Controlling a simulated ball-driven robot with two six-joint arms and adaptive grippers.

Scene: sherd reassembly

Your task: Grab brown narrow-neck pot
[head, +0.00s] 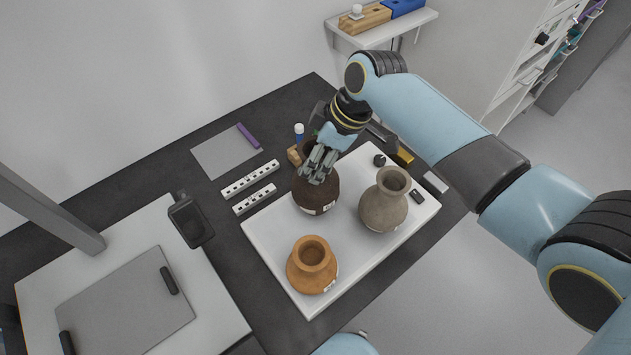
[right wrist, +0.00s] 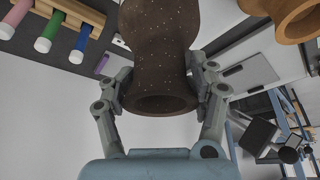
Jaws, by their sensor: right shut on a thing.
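The brown narrow-neck pot (head: 318,196) is dark brown with a pale label low on its side. In the head view it is at the back left of the white tray (head: 278,257); I cannot tell whether it touches the tray. My right gripper (head: 318,165) comes down over its top and partly hides its neck. In the right wrist view the fingers (right wrist: 160,88) are shut on the neck of the brown pot (right wrist: 158,50), one on each side, with the round mouth facing the camera. My left gripper is not in view.
A grey pot (head: 383,207) stands close to the right of the brown pot. An orange pot (head: 312,265) stands at the tray's front. Two white strips with dark marks (head: 250,180) lie left of the tray. A small blue-and-white bottle (head: 299,132) stands behind.

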